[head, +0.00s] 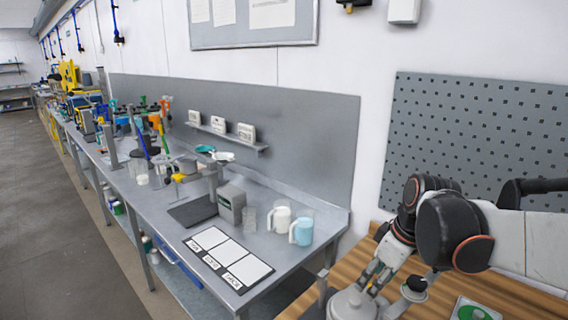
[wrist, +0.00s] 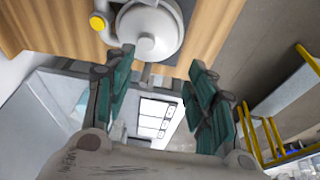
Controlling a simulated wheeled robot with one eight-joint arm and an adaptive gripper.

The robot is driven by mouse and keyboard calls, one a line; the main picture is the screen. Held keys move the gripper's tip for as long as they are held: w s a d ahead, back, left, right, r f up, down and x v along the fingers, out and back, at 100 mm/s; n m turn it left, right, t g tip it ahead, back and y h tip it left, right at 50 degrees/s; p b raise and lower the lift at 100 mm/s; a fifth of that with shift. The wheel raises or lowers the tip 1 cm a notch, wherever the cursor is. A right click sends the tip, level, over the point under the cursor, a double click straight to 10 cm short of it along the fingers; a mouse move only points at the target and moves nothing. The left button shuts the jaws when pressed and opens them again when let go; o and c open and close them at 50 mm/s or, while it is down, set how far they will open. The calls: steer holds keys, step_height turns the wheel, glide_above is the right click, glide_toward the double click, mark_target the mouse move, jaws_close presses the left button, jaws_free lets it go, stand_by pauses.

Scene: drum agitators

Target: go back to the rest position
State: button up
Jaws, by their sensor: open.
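My gripper (wrist: 155,90) shows in the wrist view with its two green-padded fingers wide apart and nothing between them. In the head view my gripper (head: 372,272) is at the lower right, over the wooden bench (head: 510,292), close to a grey round-topped device (head: 350,304). The same kind of pale round device (wrist: 152,32) shows beyond the fingertips in the wrist view. I cannot tell whether the fingers touch it. My arm reaches in from the right edge of the head view and partly hides the bench.
A long metal bench (head: 160,205) runs along the wall with cups, a grey box (head: 231,202) and a three-panel labelled mat (head: 228,258). A perforated panel (head: 480,130) stands behind my arm. A green button plate (head: 472,311) is at the bottom right. The floor (head: 60,230) at left is clear.

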steer(key=s+f+m+t+h+b, duration=0.1)
steer(key=s+m+t, duration=0.1)
steer(key=s+m, duration=0.2)
steer(key=s+a+f+m+t+b, duration=0.1)
steer(key=s+m, duration=0.3)
steer(key=s, duration=0.6)
steer(key=shift+a+t+h+b, duration=0.25)
steer(key=shift+t+h+b, duration=0.2)
steer(key=shift+t, duration=0.25)
